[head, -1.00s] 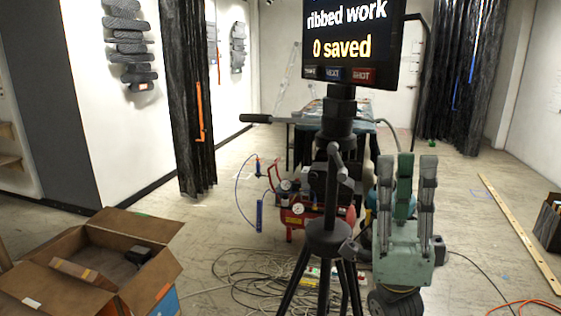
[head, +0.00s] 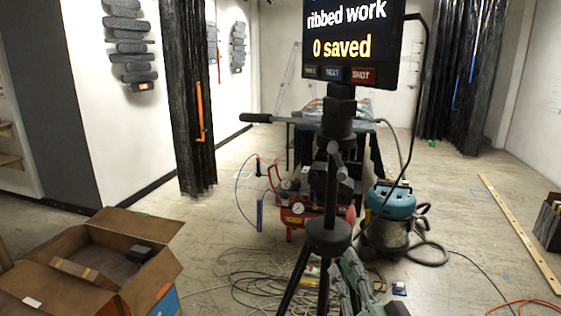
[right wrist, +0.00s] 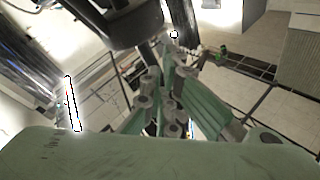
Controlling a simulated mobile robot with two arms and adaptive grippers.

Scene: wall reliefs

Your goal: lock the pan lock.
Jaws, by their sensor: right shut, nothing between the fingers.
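A black tripod (head: 329,236) stands in the middle of the head view, with a pan head (head: 337,122) under the screen and a long pan handle (head: 285,119) pointing left. Small knobs and levers (head: 335,150) sit on its column; I cannot tell which of them is the pan lock. My left gripper is not in view.
A screen (head: 352,40) is mounted above the tripod. A blue-topped vacuum (head: 390,203) and a red compressor (head: 297,216) stand behind it. Loose cables (head: 250,280) lie around the legs. An open cardboard box (head: 160,275) is at the left.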

